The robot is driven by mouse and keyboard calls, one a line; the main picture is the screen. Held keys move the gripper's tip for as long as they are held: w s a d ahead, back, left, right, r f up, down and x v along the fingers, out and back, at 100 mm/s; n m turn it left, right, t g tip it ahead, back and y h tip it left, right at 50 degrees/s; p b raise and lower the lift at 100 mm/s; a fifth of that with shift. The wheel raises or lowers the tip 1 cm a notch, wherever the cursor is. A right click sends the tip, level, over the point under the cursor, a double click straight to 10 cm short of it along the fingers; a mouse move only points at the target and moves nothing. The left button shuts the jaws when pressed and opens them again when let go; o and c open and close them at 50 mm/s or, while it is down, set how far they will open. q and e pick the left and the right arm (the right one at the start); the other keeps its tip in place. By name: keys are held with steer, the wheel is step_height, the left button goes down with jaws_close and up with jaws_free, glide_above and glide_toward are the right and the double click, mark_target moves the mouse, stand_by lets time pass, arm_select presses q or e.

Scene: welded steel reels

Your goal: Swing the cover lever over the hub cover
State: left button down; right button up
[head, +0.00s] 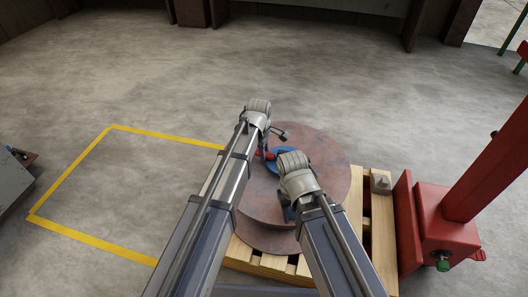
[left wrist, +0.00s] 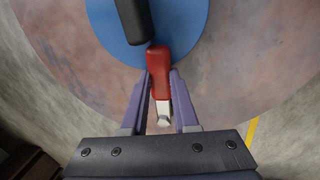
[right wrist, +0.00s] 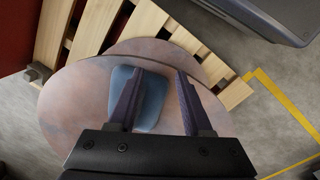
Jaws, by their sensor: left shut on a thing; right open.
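The cover lever's red grip (head: 268,155) shows beside my left gripper in the head view. In the left wrist view the lever's red grip (left wrist: 158,62) with a pale metal end stands between the two fingers of my left gripper (left wrist: 161,78), which is shut on it. The blue hub cover (left wrist: 185,20) is a round disc just beyond the grip, on the reel's face; it is partly hidden in the head view (head: 284,158). My right gripper (right wrist: 158,74) is open over the lower part of the reel, its fingers over a blue pad (right wrist: 153,98).
The rusty steel reel (head: 325,165) rests on a wooden pallet (head: 378,235). A black bar (left wrist: 134,18) overlaps the blue disc. A red post with its base (head: 435,215) stands at the right. Yellow floor lines (head: 70,170) mark clear floor at the left.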

arm_select(q)
steer(key=c, duration=0.7)
jaws_free()
steer(key=shift+r, duration=0.15)
steer(key=r+p, duration=0.2)
steer(key=s+r+p, duration=0.1)
steer(key=r+p, duration=0.4)
steer(key=shift+s+a+r+p, duration=0.15)
steer(key=shift+s+a+p, duration=0.05)
steer(key=shift+a+p, duration=0.1)
